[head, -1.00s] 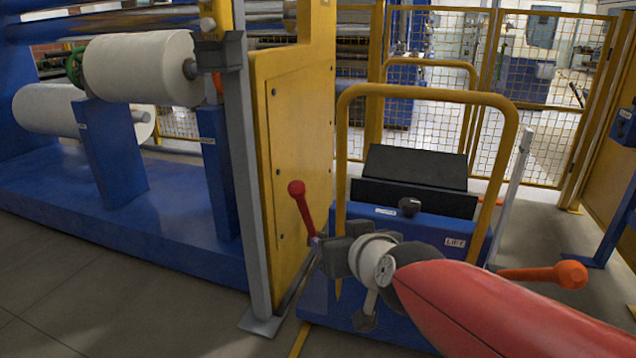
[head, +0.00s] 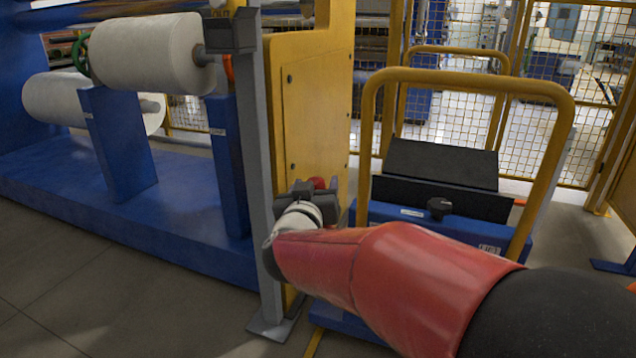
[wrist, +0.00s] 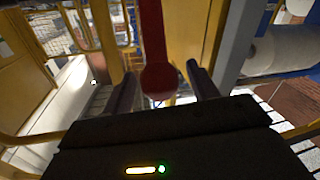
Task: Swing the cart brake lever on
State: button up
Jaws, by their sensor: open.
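The brake lever is red with a round knob. In the head view only part of the red knob (head: 319,183) shows, just beyond my gripper (head: 308,197), which hides the rest. In the wrist view the red lever (wrist: 152,32) comes down from the top edge and its knob (wrist: 160,79) lies between my two fingers (wrist: 161,70). My gripper is open, with a gap on each side of the knob. The blue cart (head: 385,212) with its yellow handle frame (head: 470,82) stands right of my gripper, its lower part behind my arm.
White film rolls (head: 150,52) sit on a blue base (head: 110,210) farther left. A yellow mesh fence (head: 475,70) is behind the cart.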

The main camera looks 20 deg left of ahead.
jog(key=shift+w+a, duration=0.15)
jog(key=shift+w, duration=1)
jog(key=shift+c, duration=0.2)
